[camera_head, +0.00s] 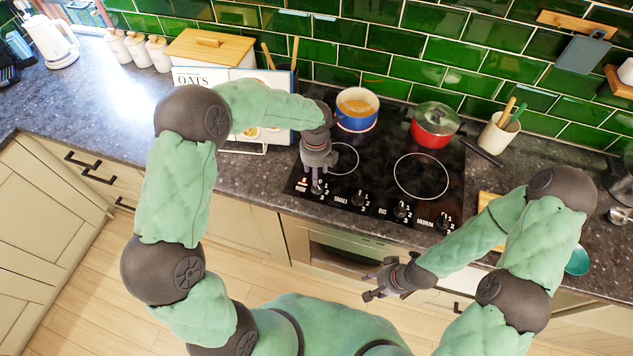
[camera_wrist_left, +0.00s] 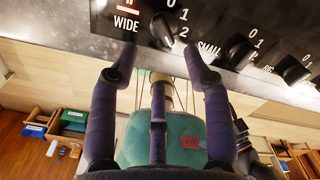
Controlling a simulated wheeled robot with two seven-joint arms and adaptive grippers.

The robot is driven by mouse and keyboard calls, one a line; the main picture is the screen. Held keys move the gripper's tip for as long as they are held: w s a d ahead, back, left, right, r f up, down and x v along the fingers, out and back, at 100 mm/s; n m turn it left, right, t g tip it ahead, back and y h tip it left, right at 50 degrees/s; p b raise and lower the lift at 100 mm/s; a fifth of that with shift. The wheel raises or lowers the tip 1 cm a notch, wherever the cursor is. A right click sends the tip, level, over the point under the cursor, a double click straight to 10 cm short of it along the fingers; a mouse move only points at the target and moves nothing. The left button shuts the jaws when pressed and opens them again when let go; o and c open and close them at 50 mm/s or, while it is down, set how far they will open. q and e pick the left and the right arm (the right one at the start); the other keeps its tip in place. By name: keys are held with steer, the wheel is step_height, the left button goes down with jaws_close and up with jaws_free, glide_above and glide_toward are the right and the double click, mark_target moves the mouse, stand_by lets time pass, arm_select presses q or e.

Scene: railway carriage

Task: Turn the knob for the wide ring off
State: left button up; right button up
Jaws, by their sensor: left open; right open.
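The black cooktop (camera_head: 375,185) has a row of black knobs along its front edge. The wide ring's knob (camera_wrist_left: 163,28) is leftmost, beside the white label WIDE, with marks 0, 1 and 2 to its right. A red indicator (camera_wrist_left: 128,5) glows above that label. My left gripper (camera_head: 317,186) points down over this knob and partly hides it in the head view. In the left wrist view its two fingers (camera_wrist_left: 163,62) are open, and the knob shows between and beyond their tips. The exact knob setting is hard to read. My right gripper (camera_head: 368,288) is open and empty, in front of the counter.
The SMALL knob (camera_wrist_left: 238,50) is close to the right of my left gripper. A blue pot (camera_head: 356,122) and a red lidded pot (camera_head: 433,135) stand at the back of the cooktop. An oats box (camera_head: 205,82) is behind my left arm.

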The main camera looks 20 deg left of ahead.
arm_select(q)
step_height(320, 180, down, 8)
steer(key=shift+w+r+b, duration=0.15)
steer(key=shift+r+b, duration=0.05)
steer(key=shift+b, duration=0.1)
jaws_close()
